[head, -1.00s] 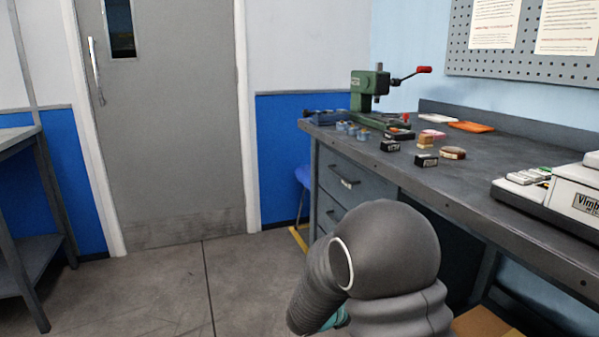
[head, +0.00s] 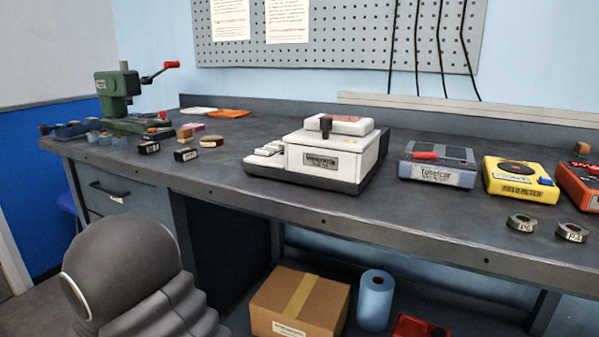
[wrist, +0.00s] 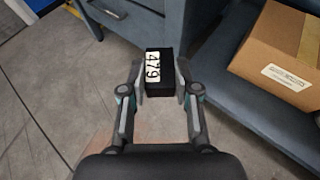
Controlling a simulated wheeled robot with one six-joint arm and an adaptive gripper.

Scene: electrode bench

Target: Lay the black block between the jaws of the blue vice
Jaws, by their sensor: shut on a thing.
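My gripper (wrist: 160,88) is shut on a black block (wrist: 158,79) with a white label reading 479, in the wrist view. The block sits between the two fingertips, above the floor beside the bench's lower part. The blue vice (head: 69,130) appears small in the head view, at the far left end of the bench, left of the green press; its jaws are too small to make out. Two other black blocks with white labels lie on the bench, one (head: 148,147) nearer the press and one (head: 185,154) to its right. My gripper is out of the head view.
The green press (head: 118,90) with a red-tipped lever stands by the vice, with several small blue-grey pieces in front. A white machine (head: 330,158) stands mid-bench. A cardboard box (head: 298,303) and a blue roll (head: 375,300) sit on the shelf below. The bench front edge is long.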

